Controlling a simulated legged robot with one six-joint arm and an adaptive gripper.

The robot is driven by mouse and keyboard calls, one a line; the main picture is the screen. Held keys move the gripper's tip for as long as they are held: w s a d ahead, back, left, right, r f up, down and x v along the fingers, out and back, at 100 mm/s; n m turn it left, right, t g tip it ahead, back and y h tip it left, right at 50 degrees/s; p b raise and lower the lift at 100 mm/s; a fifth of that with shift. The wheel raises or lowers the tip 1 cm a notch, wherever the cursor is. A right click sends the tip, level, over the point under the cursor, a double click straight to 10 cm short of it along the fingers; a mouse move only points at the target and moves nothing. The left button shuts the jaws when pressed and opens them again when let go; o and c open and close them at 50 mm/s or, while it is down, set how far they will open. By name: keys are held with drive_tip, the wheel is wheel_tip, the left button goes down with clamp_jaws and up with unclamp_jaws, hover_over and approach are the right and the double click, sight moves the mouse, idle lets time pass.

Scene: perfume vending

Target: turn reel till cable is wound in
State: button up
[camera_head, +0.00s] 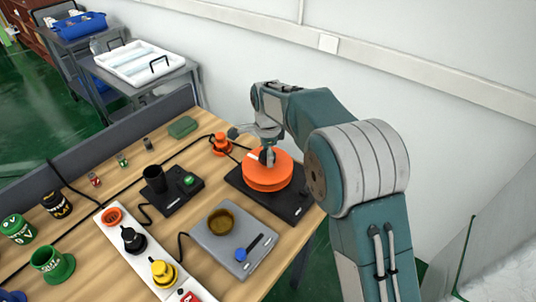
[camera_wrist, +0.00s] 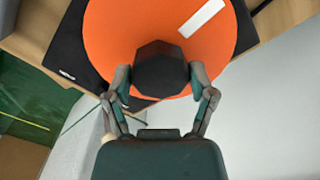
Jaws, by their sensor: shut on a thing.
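The orange reel (camera_head: 267,172) lies flat on a black base (camera_head: 291,203) at the table's far right corner. It also fills the top of the wrist view (camera_wrist: 112,35), with a white mark (camera_wrist: 202,17) on its face. My gripper (camera_head: 266,157) is over the reel. In the wrist view my gripper (camera_wrist: 162,84) has its fingers shut on the dark faceted knob (camera_wrist: 162,68) near the reel's rim. A dark cable (camera_head: 203,138) runs across the table towards a small orange plug-like piece (camera_head: 221,143) beside the reel.
A white power strip (camera_head: 143,262) with black and yellow plugs, a grey plate with a brown bowl (camera_head: 221,221), a black cup stand (camera_head: 172,196) and green cups (camera_head: 53,263) stand on the table. A wall is behind the reel. A cart with a white tray (camera_head: 139,61) stands at back left.

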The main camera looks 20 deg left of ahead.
drive_tip(key=shift+s+f+m, duration=0.15)
drive_tip(key=shift+f+m, duration=0.1)
drive_tip(key=shift+m, duration=0.35)
drive_tip(key=o, duration=1.2)
drive_tip(key=shift+a, duration=0.15)
drive_tip(key=shift+o, duration=0.2)
drive_tip(key=shift+a, duration=0.1)
drive_tip(key=shift+r, duration=0.15)
drive_tip(key=shift+r, duration=0.15)
wheel_tip(320, 180, up, 12)
drive_tip(key=shift+w+f, duration=0.2)
drive_tip(key=shift+f, duration=0.05)
